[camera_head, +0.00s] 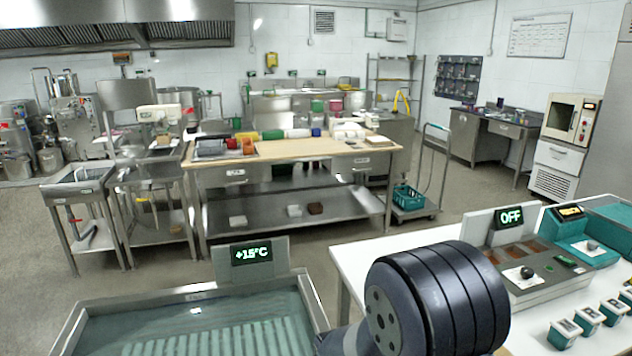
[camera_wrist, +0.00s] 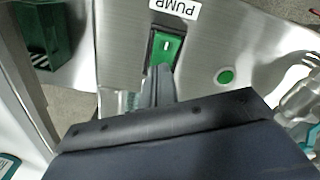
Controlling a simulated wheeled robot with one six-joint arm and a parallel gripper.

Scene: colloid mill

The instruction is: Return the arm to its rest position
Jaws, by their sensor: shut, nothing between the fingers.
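My gripper (camera_wrist: 158,82) shows in the wrist view with its narrow grey fingers together and nothing between them. Its fingertips are at the lower end of a green rocker switch (camera_wrist: 166,48) in a dark frame; I cannot tell whether they touch it. A white label reading PUMP (camera_wrist: 175,8) sits upside down beyond the switch on a steel panel (camera_wrist: 120,45). A round green button or lamp (camera_wrist: 226,77) is right of the switch. In the head view only a dark, ribbed part of my arm shows at the lower middle; the gripper is out of that picture.
In the head view, a steel water bath (camera_head: 95,309) with a +15°C display (camera_head: 252,254) stands at lower left. A white table (camera_head: 385,262) at right holds a unit with an OFF display (camera_head: 510,217) and several small tubs. Open floor lies behind, before a wooden-topped bench (camera_head: 290,150).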

